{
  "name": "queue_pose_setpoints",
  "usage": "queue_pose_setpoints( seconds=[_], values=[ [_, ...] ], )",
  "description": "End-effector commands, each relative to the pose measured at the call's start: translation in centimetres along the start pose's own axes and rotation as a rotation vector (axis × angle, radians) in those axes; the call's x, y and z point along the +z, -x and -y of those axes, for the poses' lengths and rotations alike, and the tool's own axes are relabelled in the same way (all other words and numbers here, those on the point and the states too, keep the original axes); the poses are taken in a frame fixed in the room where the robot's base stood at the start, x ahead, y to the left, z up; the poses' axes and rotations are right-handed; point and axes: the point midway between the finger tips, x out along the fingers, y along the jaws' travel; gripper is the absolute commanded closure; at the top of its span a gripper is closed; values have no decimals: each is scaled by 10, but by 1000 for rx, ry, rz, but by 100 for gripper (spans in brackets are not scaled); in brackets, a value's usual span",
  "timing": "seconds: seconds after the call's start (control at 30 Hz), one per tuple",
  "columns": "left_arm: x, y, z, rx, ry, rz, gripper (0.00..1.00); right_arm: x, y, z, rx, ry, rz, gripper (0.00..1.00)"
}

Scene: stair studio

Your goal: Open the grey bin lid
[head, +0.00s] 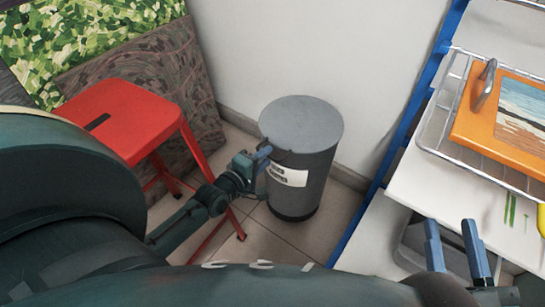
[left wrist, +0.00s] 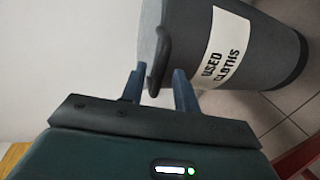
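The grey bin (head: 302,190) stands on the floor by the wall. Its flat round lid (head: 301,123) is down on top. A white label reading "USED CLOTHS" (left wrist: 226,48) is on its side. My left gripper (head: 260,158) is at the bin's near left side, just below the lid's rim. In the left wrist view, a dark curved handle (left wrist: 161,50) lies between the fingertips of this gripper (left wrist: 160,76), which are apart, with a small gap visible. My right gripper (head: 452,235) is open and empty at the lower right, away from the bin.
A red stool (head: 133,112) stands left of the bin, close to my left arm. A blue-framed shelf (head: 402,130) on the right holds a wire basket (head: 432,130) with an orange framed picture (head: 478,126). Some tiled floor (head: 285,236) is clear before the bin.

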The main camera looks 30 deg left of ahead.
Motion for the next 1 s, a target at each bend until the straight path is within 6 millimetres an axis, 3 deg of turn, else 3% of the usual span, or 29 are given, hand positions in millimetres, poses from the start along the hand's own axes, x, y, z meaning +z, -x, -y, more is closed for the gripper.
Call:
queue_pose_setpoints(
  seconds=[0.1,0.23,0.63,1.0],
  values=[
    [0,-21,2,2,1,1,69,-1,-2,-1,-8,6,-38,64],
    [0,-34,2,-1,-1,1,69,-12,-8,-5,-14,48,-102,64],
    [0,-41,0,-2,-1,1,69,-18,-10,-6,-16,66,-131,64],
    [0,-40,2,-5,-1,1,99,-18,-10,-6,-15,67,-131,64]
  ],
)
